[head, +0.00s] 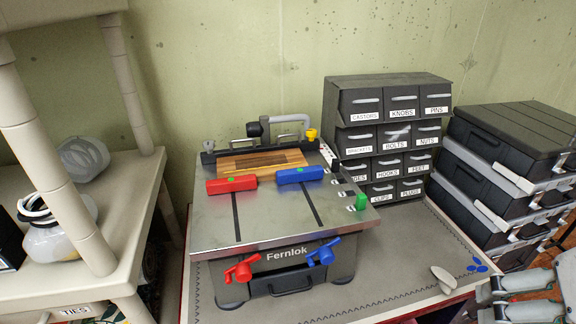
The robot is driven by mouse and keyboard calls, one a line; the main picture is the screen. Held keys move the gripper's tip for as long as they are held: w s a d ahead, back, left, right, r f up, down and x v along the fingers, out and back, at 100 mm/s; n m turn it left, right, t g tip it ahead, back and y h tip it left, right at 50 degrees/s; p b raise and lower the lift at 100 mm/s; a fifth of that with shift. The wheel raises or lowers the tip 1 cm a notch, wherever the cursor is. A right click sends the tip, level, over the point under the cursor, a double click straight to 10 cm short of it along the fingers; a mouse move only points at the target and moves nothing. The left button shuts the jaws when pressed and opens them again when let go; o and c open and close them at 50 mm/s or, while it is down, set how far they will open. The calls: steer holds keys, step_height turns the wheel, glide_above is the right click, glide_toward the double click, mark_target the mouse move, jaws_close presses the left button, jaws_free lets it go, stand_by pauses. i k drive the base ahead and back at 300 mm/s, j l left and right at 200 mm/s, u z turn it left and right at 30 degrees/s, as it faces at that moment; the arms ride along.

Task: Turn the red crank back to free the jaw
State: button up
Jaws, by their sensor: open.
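The red crank (241,269) sits on the front face of the grey Fernlok bench vise (270,215), left of the blue crank (323,251). The red jaw (231,185) lies on the steel top at the left, above a dark slot. The blue jaw (300,175) lies to its right. Behind them is a striped wooden board (262,162); whether either jaw touches it, I cannot tell. My gripper (492,299) is open and empty at the lower right, partly cut off by the picture edge and well apart from the red crank.
A dark drawer cabinet (388,137) stands behind on the right, with stacked black cases (512,165) beyond it. A pale oval object (443,280) and blue discs (477,266) lie on the worktop. A beige shelf (80,225) stands at the left. The worktop before the vise is clear.

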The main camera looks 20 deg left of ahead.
mark_target(242, 271)
steer(key=u, duration=1.15)
